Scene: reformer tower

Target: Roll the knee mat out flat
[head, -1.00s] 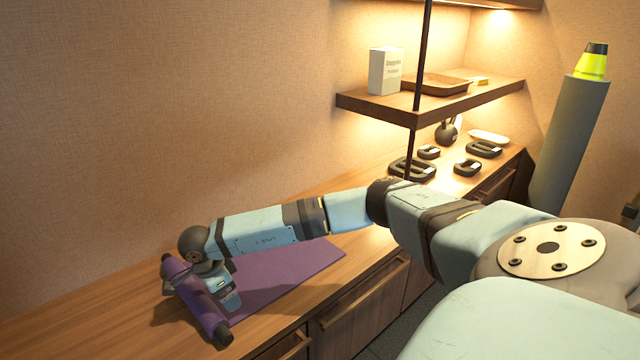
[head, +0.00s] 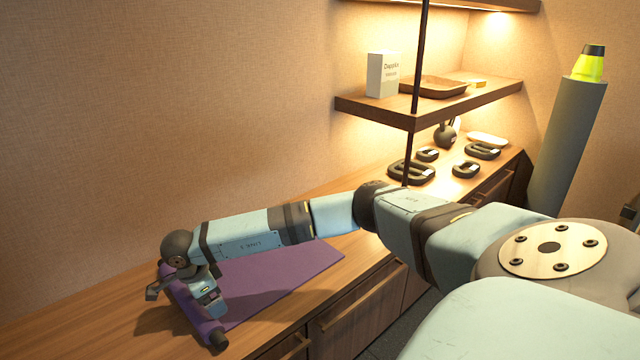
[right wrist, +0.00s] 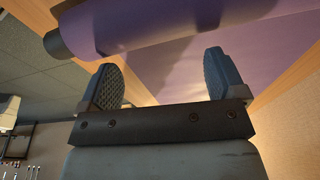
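The purple knee mat lies on the wooden counter. Its flat part (head: 285,275) extends right from a remaining roll (head: 190,302) at its left end, with a dark end core near the counter's front edge. My right gripper (head: 172,288) is at the roll in the head view, with one dark finger showing at the roll's left side; the other is hard to make out. In the right wrist view, the right gripper (right wrist: 163,78) has two fingers spread wide with nothing between them, and the roll (right wrist: 150,25) crosses just beyond their tips. Contact is unclear. My left gripper is out of view.
The wooden counter (head: 85,315) is clear to the left of the roll. Several dark weights (head: 410,172) and a kettlebell (head: 445,134) stand at its far right. A shelf (head: 375,108) on a dark post (head: 419,60) hangs above, holding a white box (head: 382,75) and a tray (head: 433,87).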

